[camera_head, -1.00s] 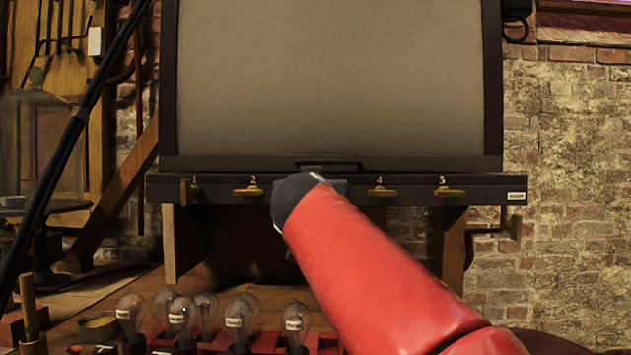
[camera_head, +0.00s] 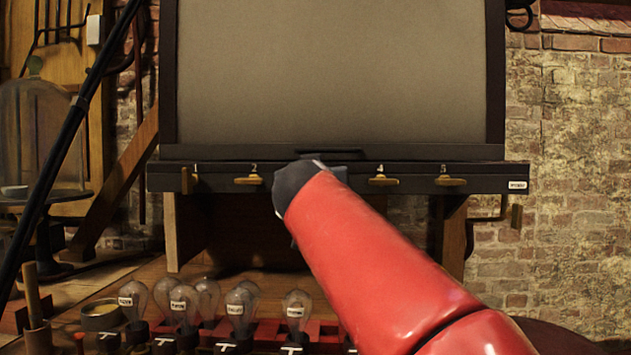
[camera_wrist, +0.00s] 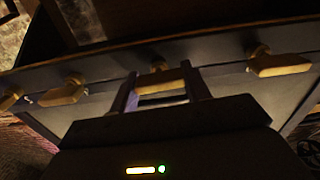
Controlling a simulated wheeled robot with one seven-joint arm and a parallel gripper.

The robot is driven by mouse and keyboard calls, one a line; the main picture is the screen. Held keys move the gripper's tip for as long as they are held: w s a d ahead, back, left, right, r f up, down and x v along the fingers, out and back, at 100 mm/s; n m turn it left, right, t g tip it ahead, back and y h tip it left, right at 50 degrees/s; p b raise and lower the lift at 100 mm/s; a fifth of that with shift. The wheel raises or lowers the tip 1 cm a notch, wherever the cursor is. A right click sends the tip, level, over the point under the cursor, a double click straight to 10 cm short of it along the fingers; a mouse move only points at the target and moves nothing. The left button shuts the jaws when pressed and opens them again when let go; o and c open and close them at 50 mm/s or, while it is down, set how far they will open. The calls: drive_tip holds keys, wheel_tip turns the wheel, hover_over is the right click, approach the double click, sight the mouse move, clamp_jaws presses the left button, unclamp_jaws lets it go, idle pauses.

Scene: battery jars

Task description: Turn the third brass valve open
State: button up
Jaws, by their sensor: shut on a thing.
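A dark rail (camera_head: 405,184) under the big pale panel carries a row of numbered brass valves. Valve 1 (camera_head: 186,180) stands upright; valve 2 (camera_head: 248,180), valve 4 (camera_head: 383,181) and valve 5 (camera_head: 450,181) lie level. The third valve is hidden behind my red arm in the head view. In the wrist view, my gripper (camera_wrist: 160,88) reaches the rail, with the third valve's brass (camera_wrist: 158,68) showing between its fingers. The fingers are shut on it. Its exact angle is hard to tell. Neighbouring brass handles show on both sides.
Glass bulbs (camera_head: 240,308) stand in a rack on the wooden bench below the rail. A glass jar (camera_head: 35,135) stands at the left behind a dark slanted pole (camera_head: 75,130). A brick wall (camera_head: 580,130) is at the right.

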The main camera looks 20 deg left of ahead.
drive_tip(key=shift+o, duration=0.2)
drive_tip(key=n+b, duration=0.1)
drive_tip(key=n, duration=0.2)
drive_tip(key=shift+n, duration=0.3)
drive_tip(key=n, duration=0.4)
drive_tip(key=shift+a+n, duration=0.1)
drive_tip(key=shift+n, duration=0.2)
drive_tip(key=n, duration=0.4)
drive_tip(key=shift+n+p, duration=0.3)
drive_tip(key=shift+p, duration=0.1)
drive_tip(key=shift+s+a+f+n+p, duration=0.1)
drive_tip(key=shift+n+p, duration=0.2)
drive_tip(key=shift+n, duration=0.8)
drive_tip(key=shift+f+n+p, duration=0.1)
drive_tip(key=shift+n+p, duration=0.15)
drive_tip(key=shift+n, duration=0.85)
drive_tip(key=o, duration=1)
drive_tip(key=shift+c, duration=0.2)
